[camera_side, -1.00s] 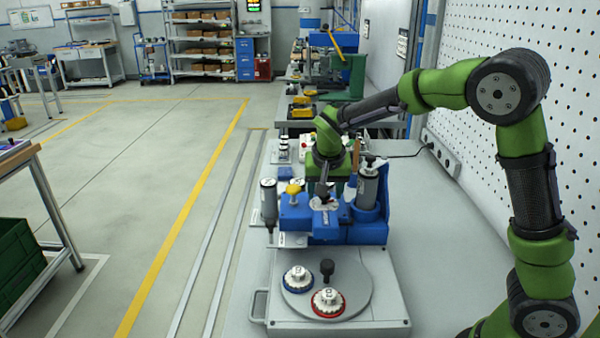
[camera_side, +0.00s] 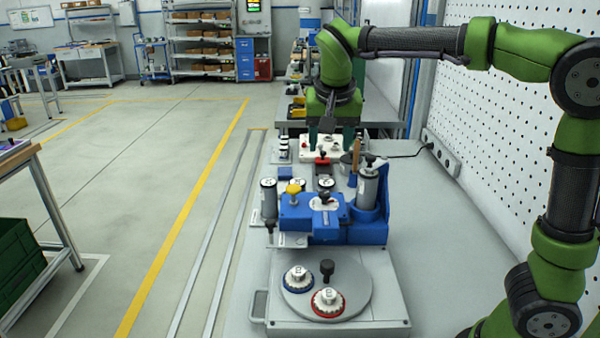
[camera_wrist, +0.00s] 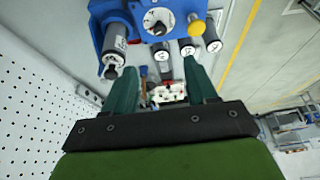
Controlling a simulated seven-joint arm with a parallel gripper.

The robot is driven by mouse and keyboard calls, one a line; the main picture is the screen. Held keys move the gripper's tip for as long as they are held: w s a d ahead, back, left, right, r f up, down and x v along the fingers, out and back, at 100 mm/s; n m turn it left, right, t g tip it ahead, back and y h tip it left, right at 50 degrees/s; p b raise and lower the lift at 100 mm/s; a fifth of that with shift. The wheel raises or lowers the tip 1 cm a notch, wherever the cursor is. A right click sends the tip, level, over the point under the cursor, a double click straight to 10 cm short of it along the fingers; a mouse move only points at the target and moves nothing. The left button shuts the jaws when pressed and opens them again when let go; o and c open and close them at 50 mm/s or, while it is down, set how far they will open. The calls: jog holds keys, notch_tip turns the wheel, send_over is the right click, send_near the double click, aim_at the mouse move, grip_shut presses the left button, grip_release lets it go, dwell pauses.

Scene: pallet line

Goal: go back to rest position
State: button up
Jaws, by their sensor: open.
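My gripper (camera_side: 330,142) is raised above the bench, behind the blue fixture (camera_side: 310,226). Its two fingers hang downward, apart, with nothing between them. In the wrist view the gripper (camera_wrist: 162,82) shows two dark green fingers spread wide. Beyond them lie the blue fixture (camera_wrist: 112,22), a black-and-white dial on it, and a white box with buttons (camera_wrist: 172,93). In the side view the white box (camera_side: 318,146) stands below and behind the fingers.
A grey base with a round plate (camera_side: 352,290) carries one blue-rimmed knob (camera_side: 298,279) and one red-rimmed knob (camera_side: 328,302). Grey cylinders (camera_side: 368,186) stand upright at the fixture. A perforated white wall (camera_side: 520,100) bounds the right. The bench is clear at its right front.

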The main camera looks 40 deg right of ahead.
jog(key=shift+r, duration=0.2)
jog(key=s+a+f+n+t+y, duration=0.2)
jog(key=s+f, duration=0.1)
jog(key=s, duration=0.6)
jog(key=s+a+f+n+t+y, duration=0.2)
jog(key=s+f+n+y, duration=0.1)
jog(key=s, duration=0.5)
jog(key=shift+s+f, duration=0.25)
jog(key=shift+s, duration=0.1)
